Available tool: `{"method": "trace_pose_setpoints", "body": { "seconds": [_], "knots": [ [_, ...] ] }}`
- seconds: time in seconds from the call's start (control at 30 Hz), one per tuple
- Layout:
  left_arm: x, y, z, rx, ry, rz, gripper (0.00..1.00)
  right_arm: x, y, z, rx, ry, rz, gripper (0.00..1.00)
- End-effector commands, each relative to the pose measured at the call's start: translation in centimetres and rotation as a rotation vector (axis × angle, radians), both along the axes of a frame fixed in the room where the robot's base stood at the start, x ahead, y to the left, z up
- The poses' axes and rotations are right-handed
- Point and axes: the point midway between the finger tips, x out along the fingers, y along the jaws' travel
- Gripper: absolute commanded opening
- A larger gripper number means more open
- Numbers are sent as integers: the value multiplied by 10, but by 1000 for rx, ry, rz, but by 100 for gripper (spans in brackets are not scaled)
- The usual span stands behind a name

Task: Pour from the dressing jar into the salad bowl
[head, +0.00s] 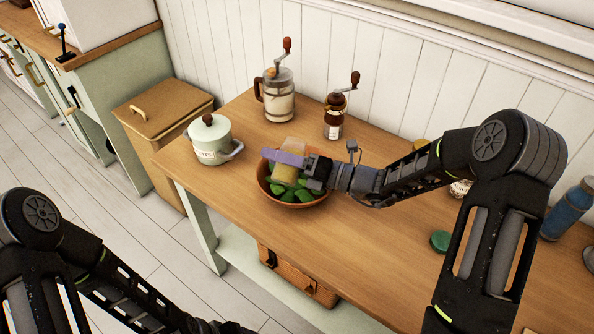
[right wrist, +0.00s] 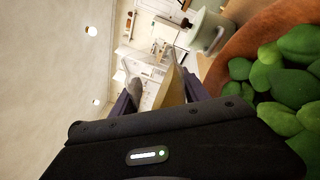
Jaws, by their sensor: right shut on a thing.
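The dressing jar (head: 288,174), clear with yellowish contents, is in my right gripper (head: 284,160), which is shut on it; one purple finger crosses the jar's side. The jar is above the salad bowl (head: 266,187), a brown bowl with green leaves. I cannot tell how far the jar tilts or whether anything flows. The right wrist view is turned on its side; the jar (right wrist: 175,88) shows between the purple fingers, with the bowl's rim (right wrist: 240,45) and leaves at the right. My left arm runs off the bottom edge; its gripper is out of view.
A pale green lidded pot (head: 210,143) stands left of the bowl. A glass grinder (head: 279,100) and a dark grinder (head: 334,118) stand behind. A green lid (head: 440,241) and a blue bottle (head: 568,208) are to the right. The wooden top before the bowl is clear.

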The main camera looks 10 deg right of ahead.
Motion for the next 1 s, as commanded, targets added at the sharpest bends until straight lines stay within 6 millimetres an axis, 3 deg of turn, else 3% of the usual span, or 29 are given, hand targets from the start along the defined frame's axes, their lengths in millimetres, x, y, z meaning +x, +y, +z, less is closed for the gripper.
{"method": "trace_pose_setpoints", "body": {
  "seconds": [1.0],
  "knots": [
    [0,0,7,0,1,0,79,0,0,5,36,48,0,0]
  ]
}}
